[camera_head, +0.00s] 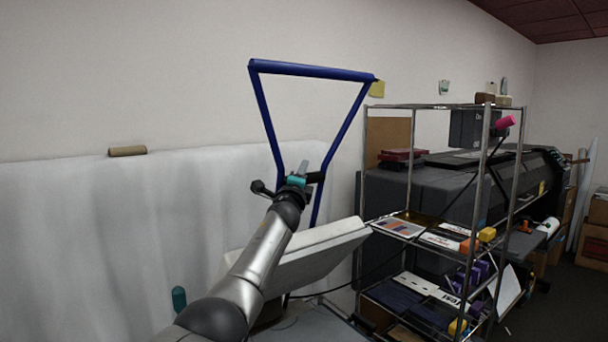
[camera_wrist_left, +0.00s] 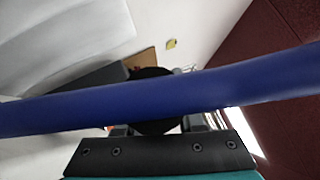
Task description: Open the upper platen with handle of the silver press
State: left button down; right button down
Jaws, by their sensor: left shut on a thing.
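The blue handle (camera_head: 315,71) of the press is a tall frame with a top bar and two legs, standing up against the white wall. The pale upper platen (camera_head: 312,250) is tilted at a slant below it. My left gripper (camera_head: 299,176) is shut at the left leg of the handle, well below the top bar. In the left wrist view the blue bar (camera_wrist_left: 70,108) runs right across in front of my gripper (camera_wrist_left: 152,128) and hides most of its fingers. The exact contact is hidden. My arm covers part of the press. My right gripper is not in view.
A metal shelf rack (camera_head: 412,150) with papers and coloured items stands right of the press. A large dark machine (camera_head: 435,190) is behind it. A white covering (camera_head: 80,240) with a brown roll (camera_head: 127,151) on top lies along the wall at left.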

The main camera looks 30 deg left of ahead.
pick_arm(q)
jog(key=shift+s+a+f, duration=0.1)
jog(key=shift+a+f, duration=0.3)
jog(key=shift+f, duration=0.3)
jog(key=c, duration=0.5)
grip_release()
jog(key=shift+a+f, duration=0.1)
jog(key=shift+a, duration=0.1)
jog(key=shift+p+v, duration=1.15)
jog(key=shift+v, duration=1.5)
jog(key=shift+d+r+b+v, duration=0.1)
jog(key=shift+b+v, duration=0.25)
jog(key=shift+v, duration=2.1)
jog(key=shift+d+r+b+v, duration=0.15)
jog(key=shift+b+v, duration=0.15)
jog(key=shift+v, duration=2.1)
